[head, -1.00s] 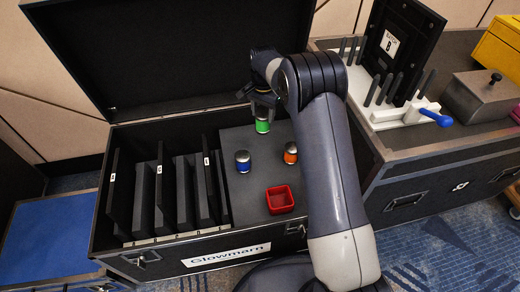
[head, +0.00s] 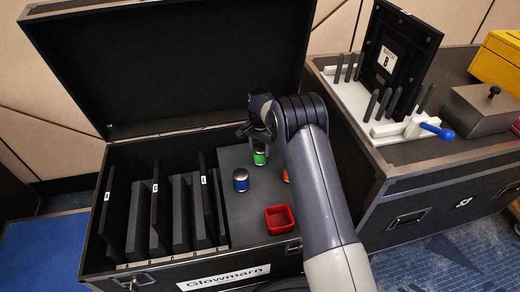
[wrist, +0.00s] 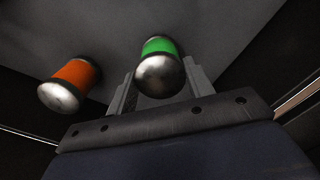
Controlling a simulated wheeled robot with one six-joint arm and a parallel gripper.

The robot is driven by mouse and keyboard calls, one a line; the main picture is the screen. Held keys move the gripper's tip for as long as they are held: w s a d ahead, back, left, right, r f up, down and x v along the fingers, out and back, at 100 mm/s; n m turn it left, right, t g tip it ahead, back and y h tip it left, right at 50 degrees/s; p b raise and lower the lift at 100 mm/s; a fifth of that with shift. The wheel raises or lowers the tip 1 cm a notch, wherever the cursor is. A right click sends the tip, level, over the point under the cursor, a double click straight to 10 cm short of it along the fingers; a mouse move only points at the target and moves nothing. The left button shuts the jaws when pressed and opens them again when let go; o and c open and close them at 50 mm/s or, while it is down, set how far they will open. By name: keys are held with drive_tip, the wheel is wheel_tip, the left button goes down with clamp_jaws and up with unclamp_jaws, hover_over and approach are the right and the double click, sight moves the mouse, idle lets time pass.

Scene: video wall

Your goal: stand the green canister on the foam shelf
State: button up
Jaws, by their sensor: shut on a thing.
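The green canister (head: 259,158) is upright under my gripper (head: 257,143) in the head view. In the wrist view the canister (wrist: 160,47) sits between the two fingers of my gripper (wrist: 157,85), which is shut on it. The grey foam shelf (head: 245,212) fills the right part of the open case. The canister is over the back part of this shelf; I cannot tell whether its base touches the foam.
An orange canister (wrist: 70,84) is close beside my gripper, mostly hidden by my arm in the head view. A red tray (head: 280,219) is in front. Dark upright panels (head: 181,210) fill the case's left.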

drive_tip(key=o, duration=1.1)
drive_tip(key=shift+f, duration=0.15)
drive_tip(key=shift+c, duration=0.2)
wheel_tip(320, 180, up, 12)
drive_tip(key=p, duration=0.3)
drive_tip(key=shift+r+p, duration=0.2)
drive_tip(key=shift+p, duration=0.15)
